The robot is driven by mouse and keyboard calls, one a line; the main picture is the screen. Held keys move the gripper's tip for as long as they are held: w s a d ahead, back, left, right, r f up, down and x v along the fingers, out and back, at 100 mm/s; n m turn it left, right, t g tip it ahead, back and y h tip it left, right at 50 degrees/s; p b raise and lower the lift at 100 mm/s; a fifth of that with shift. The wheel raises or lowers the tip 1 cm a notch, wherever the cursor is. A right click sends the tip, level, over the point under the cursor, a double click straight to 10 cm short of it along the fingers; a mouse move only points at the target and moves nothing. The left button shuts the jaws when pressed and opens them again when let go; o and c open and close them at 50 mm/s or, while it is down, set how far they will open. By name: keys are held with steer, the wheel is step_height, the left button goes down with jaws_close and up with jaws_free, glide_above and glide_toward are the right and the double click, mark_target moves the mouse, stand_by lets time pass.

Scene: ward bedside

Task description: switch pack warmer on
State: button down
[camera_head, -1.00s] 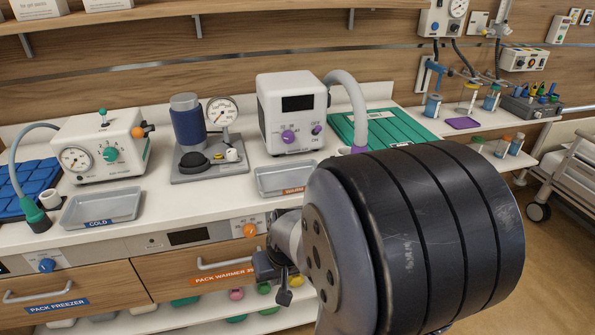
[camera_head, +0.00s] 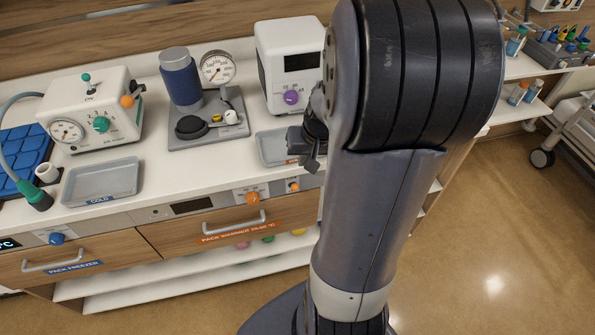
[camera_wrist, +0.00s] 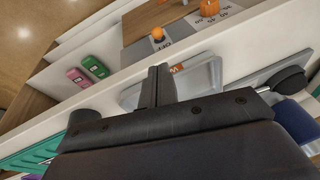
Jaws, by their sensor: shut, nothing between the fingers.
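The pack warmer drawer (camera_head: 285,226) has an orange label and a grey bar handle. The panel above it holds a dark display (camera_head: 192,206), a large orange knob (camera_head: 252,198) and a small orange knob (camera_head: 293,185). In the wrist view the large knob (camera_wrist: 208,8) is at the top edge and the small knob (camera_wrist: 157,34) is just beyond the fingertips. My gripper (camera_head: 312,163) is shut and empty, above and right of the small knob in the head view. The fingers show in the wrist view (camera_wrist: 157,70), apart from the knob as seen there.
A warm-side tray (camera_head: 272,149) lies on the counter behind my gripper, partly hidden by it. The pack freezer drawer (camera_head: 115,250) with its blue knob (camera_head: 57,238) is at left. A cold tray (camera_head: 103,181) and machines stand on the counter. My arm hides the right part.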

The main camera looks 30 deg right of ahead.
mark_target(297, 175)
steer(key=shift+f, duration=0.1)
steer(key=x, duration=1)
stand_by(0.4)
steer(key=shift+f+b, duration=0.1)
steer(key=shift+b, duration=0.55)
